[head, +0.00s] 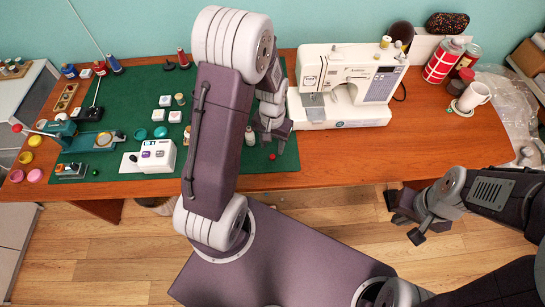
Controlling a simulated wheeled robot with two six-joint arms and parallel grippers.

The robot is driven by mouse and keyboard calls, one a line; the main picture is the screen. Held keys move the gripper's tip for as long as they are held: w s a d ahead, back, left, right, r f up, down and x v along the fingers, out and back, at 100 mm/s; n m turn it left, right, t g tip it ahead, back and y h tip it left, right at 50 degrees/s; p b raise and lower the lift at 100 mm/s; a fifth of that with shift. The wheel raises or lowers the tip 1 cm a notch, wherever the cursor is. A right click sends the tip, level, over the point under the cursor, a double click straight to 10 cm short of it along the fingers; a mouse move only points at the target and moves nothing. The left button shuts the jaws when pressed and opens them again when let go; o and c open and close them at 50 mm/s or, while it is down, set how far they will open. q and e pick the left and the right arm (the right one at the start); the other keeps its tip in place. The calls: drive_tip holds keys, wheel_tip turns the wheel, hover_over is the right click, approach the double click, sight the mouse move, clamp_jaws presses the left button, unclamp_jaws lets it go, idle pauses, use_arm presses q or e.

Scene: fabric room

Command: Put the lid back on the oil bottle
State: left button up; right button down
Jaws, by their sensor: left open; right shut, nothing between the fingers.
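A small pale bottle (250,137), which looks like the oil bottle, stands upright on the green cutting mat near the table's front. A small red piece (272,156), perhaps its lid, lies on the mat just in front and to the right of it. My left gripper (273,140) is open and points down over the mat, just right of the bottle and above the red piece. My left arm crosses the mat and hides part of it. My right gripper (402,219) is shut and empty, off the table's front edge over the floor.
A white sewing machine (345,85) stands right of the mat. A white box-like device (155,156) and several small bottles stand left of my arm. The table's front right is clear.

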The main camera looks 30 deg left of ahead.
sight(272, 156)
use_arm(q)
drive_tip(key=shift+f, duration=0.3)
wheel_tip(272, 156, down, 5)
drive_tip(key=shift+f+b, duration=0.1)
drive_tip(key=shift+b, duration=0.25)
clamp_jaws()
